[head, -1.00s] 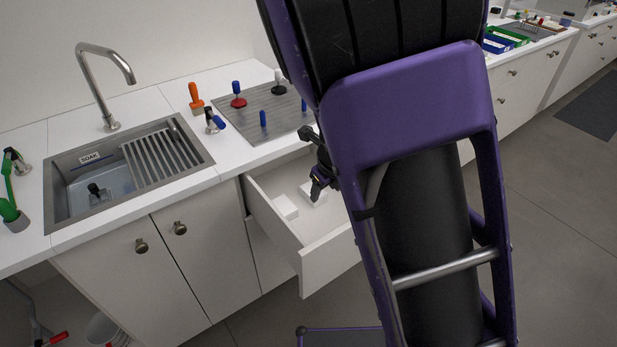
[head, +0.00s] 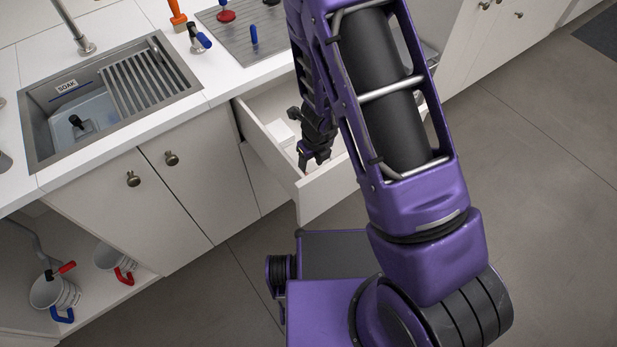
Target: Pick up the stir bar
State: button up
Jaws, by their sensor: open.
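I cannot make out a stir bar for certain in the head view. My gripper (head: 304,157) points down over the open white drawer (head: 322,194), near its front wall. The jaws are open, and I see nothing between them, though they are small and dark here. A white block (head: 279,132) lies in the drawer to the left of my gripper. My gripper and arm hide much of the drawer's inside.
Left of the drawer is a sink (head: 190,88) with a SOAK label, a rack and a black-handled item (head: 77,122). A grey ribbed mat (head: 236,46) on the counter holds a red-based tool (head: 226,15) and a blue peg (head: 254,36). White pails (head: 52,292) stand on the low shelf.

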jog(key=shift+w+f, duration=0.1)
jog(key=shift+f, duration=1.05)
jog(key=f+b, duration=0.1)
jog(key=f, duration=0.1)
jog(key=f+b, duration=0.1)
jog(key=f, duration=0.1)
jog(key=shift+w+a+f+b, duration=0.1)
jog(key=shift+w+a+b, duration=0.1)
jog(key=shift+b, duration=0.1)
grip_shut()
